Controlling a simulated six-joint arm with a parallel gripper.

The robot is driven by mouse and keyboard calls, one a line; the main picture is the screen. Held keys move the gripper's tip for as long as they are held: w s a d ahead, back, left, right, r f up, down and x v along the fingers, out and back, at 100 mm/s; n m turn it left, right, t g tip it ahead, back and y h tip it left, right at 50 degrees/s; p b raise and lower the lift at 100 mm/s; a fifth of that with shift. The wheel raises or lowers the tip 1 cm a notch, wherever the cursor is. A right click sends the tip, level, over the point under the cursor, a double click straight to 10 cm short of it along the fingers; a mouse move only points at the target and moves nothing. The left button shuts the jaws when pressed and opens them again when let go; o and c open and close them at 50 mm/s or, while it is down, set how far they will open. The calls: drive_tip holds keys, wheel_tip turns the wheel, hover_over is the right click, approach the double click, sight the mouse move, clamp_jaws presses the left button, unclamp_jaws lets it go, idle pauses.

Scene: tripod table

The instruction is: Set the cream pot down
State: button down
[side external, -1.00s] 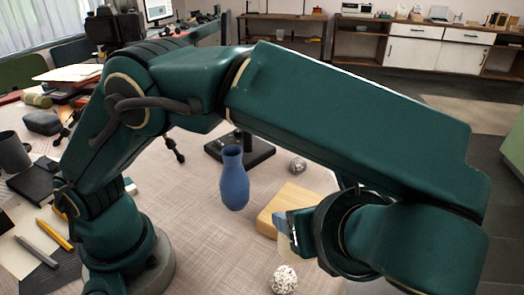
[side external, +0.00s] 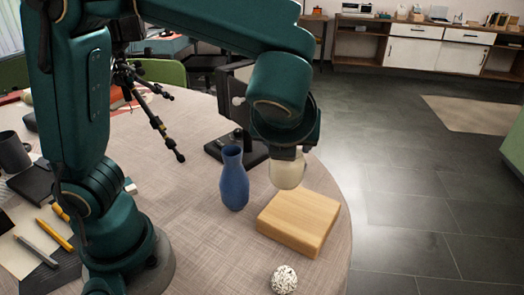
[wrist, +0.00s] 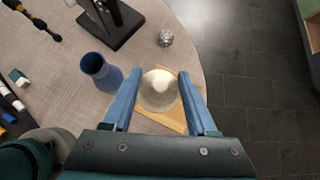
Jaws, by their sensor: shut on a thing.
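The cream pot (side external: 287,174) is a small rounded pale vessel. It hangs below my gripper (side external: 287,155) in the side view, over the far part of a wooden block (side external: 298,222). In the wrist view the pot (wrist: 159,90) sits between the two blue fingers of my gripper (wrist: 160,88), which are shut on it. The wooden block (wrist: 168,122) shows behind the pot there. The pot appears held above the block; the size of the gap is hard to tell.
A blue vase (side external: 234,180) stands just left of the block. A black stand base (side external: 236,148) is behind it. A white patterned ball (side external: 284,279) lies near the front. A silvery ball (wrist: 165,38) lies beyond the pot. The table's right edge is close to the block.

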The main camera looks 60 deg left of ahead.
sight(285, 182)
wheel_tip(285, 182, down, 8)
drive_tip(key=shift+r, duration=0.1)
idle(0.4)
drive_tip(key=shift+c, duration=1)
unclamp_jaws()
drive_tip(key=shift+f, duration=0.2)
